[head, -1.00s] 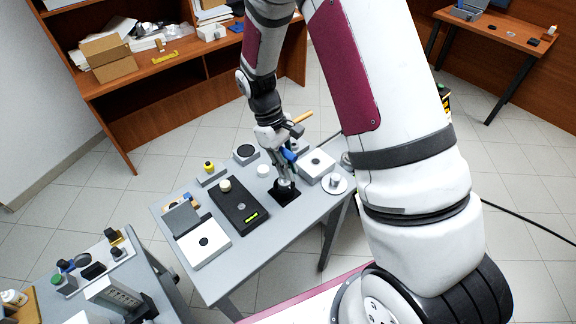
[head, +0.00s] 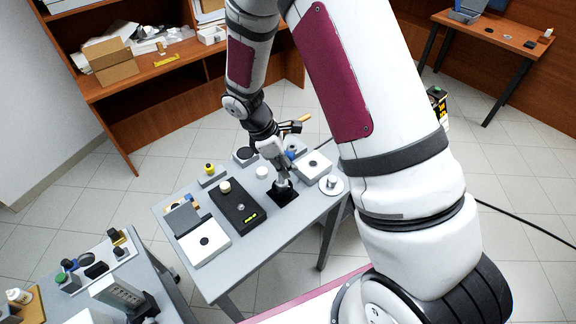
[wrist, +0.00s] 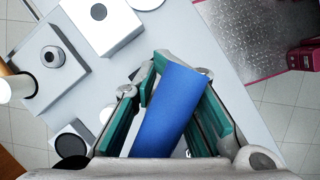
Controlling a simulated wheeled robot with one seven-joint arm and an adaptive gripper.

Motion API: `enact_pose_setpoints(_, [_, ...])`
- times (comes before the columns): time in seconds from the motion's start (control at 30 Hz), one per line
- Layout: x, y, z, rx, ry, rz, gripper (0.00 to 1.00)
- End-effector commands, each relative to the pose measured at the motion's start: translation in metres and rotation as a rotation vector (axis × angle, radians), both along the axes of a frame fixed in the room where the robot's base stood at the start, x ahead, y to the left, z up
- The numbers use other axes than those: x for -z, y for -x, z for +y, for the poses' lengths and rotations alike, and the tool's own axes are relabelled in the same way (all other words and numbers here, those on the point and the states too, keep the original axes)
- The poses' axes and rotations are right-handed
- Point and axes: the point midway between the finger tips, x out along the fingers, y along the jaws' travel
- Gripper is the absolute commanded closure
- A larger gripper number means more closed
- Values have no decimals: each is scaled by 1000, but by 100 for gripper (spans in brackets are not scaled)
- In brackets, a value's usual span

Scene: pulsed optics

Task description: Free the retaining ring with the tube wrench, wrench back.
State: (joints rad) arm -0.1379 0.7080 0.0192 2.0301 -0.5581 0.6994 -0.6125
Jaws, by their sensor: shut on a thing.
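My gripper (head: 280,172) is over the near right part of the grey table. In the wrist view its green-padded fingers (wrist: 165,110) are shut on a blue cylindrical handle (wrist: 168,112), which I take to be the tube wrench's. The handle lies slanted between the fingers, and its lower end is hidden. Below the gripper, in the head view, a metallic round part stands on a black square base (head: 283,199). I cannot make out the retaining ring, or whether the wrench is seated on it.
A white block with a dark round hole (head: 313,166) and a round white dish (head: 331,186) stand close on the right. A long black box (head: 238,208) and a white plate (head: 203,243) lie to the left. A side table (head: 85,270) holds small parts.

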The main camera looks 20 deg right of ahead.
Motion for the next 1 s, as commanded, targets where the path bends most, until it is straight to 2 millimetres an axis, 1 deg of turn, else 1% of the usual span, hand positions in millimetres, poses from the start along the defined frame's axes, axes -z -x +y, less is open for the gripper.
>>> enact_pose_setpoints(0.03, [-3, 0, 3, -97, -5, -4, 100])
enact_pose_setpoints(0.1, [-3, -1, 3, -228, -5, -4, 100])
enact_pose_setpoints(0.2, [-2, -4, 3, -377, -6, -4, 100])
enact_pose_setpoints(0.33, [0, -7, 3, -461, -7, -5, 100])
enact_pose_setpoints(0.6, [0, -7, 3, -468, -8, -6, 100])
enact_pose_setpoints(0.67, [0, -7, 3, -495, -7, -5, 100])
enact_pose_setpoints(1.0, [-3, -10, 7, -946, -7, -3, 100])
